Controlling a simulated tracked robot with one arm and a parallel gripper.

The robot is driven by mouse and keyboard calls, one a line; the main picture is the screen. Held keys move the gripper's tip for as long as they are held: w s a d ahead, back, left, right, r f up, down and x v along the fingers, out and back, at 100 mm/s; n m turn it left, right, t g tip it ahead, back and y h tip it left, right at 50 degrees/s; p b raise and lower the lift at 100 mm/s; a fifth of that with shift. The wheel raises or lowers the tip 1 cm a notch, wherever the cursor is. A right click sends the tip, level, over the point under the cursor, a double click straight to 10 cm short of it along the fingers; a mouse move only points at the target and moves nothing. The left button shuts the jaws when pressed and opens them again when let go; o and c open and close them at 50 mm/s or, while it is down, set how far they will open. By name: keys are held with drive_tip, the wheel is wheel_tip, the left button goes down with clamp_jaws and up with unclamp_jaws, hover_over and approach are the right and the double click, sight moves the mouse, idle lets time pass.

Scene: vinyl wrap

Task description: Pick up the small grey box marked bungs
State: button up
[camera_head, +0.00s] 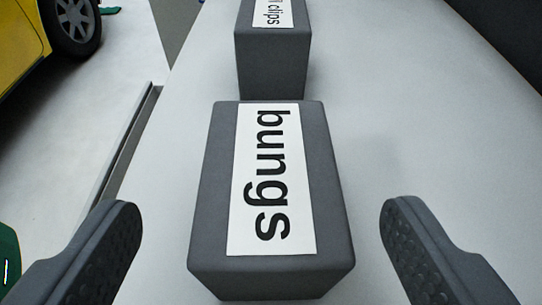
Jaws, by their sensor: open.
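The small grey box marked bungs (328,220) sits on a pale grey surface in the lower middle of the view. Its white label with black lettering lies on the top face and reads lengthwise. My gripper (260,235) is open, with one dark padded finger at the lower left and the other at the lower right. The box's near end lies between the two fingers in the picture, with a visible gap on each side. No contact shows. I cannot tell how high the fingers are relative to the box.
A second grey box marked clips (270,65) stands just behind the bungs box, its top cut off by the frame. The pale surface (430,130) is clear to the right. Its left edge drops to a lower floor, where a yellow vehicle (20,40) with a dark wheel stands.

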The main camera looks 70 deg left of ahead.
sight(275, 195)
drive_tip(key=shift+w+b+x, duration=0.15)
drive_tip(key=shift+b+x, duration=0.25)
drive_tip(key=shift+x, duration=1.2)
drive_tip(key=shift+w+b+x, duration=0.1)
drive_tip(key=shift+b+x, duration=0.3)
drive_tip(key=shift+x, duration=1.15)
drive_tip(key=shift+d+f, duration=0.1)
drive_tip(key=c, duration=1.2)
drive_tip(key=shift+o, duration=0.2)
